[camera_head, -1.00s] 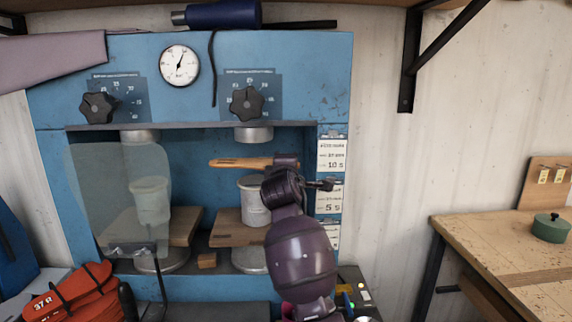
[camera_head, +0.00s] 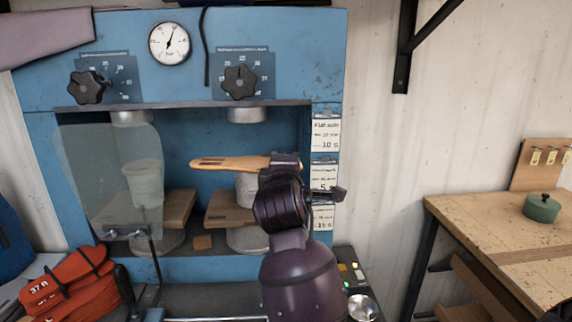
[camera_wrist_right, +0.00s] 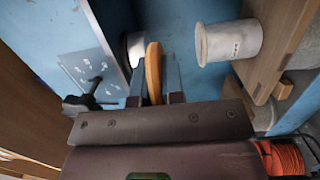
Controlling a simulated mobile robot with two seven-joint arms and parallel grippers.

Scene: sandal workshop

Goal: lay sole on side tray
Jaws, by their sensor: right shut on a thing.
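A tan sole (camera_head: 228,164) is held flat and level in the head view, pointing left in front of the open bay of the blue press. My right gripper (camera_head: 285,162) is shut on its right end. In the right wrist view the sole (camera_wrist_right: 153,70) shows edge-on between the two fingers of the right gripper (camera_wrist_right: 154,92). My left gripper is not in view. I cannot make out a side tray for certain.
The blue press (camera_head: 200,60) has a clear guard (camera_head: 105,185) at left and a white cup (camera_head: 247,188) behind the sole. Red-orange soles (camera_head: 70,285) lie at lower left. A wooden bench (camera_head: 500,240) with a green pot (camera_head: 542,207) stands at right.

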